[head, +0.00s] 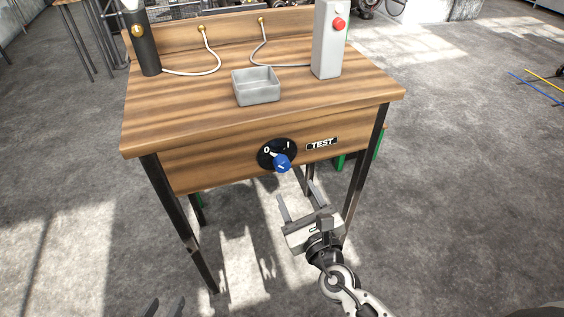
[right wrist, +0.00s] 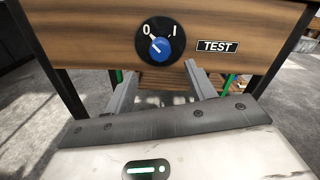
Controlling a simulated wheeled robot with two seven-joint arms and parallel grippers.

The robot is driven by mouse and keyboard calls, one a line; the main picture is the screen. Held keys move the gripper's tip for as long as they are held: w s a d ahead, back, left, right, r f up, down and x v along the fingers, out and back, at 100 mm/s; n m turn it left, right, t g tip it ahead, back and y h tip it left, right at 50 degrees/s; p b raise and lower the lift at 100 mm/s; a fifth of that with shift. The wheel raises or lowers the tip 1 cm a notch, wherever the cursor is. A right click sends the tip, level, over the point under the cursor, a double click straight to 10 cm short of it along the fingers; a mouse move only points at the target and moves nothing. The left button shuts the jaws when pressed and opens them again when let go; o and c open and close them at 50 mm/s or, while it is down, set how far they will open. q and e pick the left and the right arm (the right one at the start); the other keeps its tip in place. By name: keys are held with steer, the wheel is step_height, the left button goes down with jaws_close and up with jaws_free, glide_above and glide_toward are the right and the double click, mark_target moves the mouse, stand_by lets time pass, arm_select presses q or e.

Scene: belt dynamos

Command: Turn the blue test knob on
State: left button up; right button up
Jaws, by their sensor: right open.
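The blue test knob (head: 282,163) sits on a round black dial (head: 264,156) marked 0 and I on the front panel of the wooden bench. It also shows in the right wrist view (right wrist: 160,49), where its white pointer is turned toward 0. A TEST label (head: 321,144) is to the right of the dial. My right gripper (head: 293,189) is open and empty in front of the panel, its fingers pointing at the bench and apart from the knob.
On the bench top (head: 190,110) are a grey tray (head: 257,94), a grey box with a red button (head: 326,45) and a dark cylinder (head: 145,50), with cables behind. Dark bench legs (head: 180,225) stand on both sides. The floor in front is clear.

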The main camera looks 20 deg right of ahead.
mark_target(284, 168)
steer(key=w, duration=1)
steer(key=shift+w+a, duration=0.15)
steer(key=shift+w, duration=0.2)
steer(key=c, duration=1)
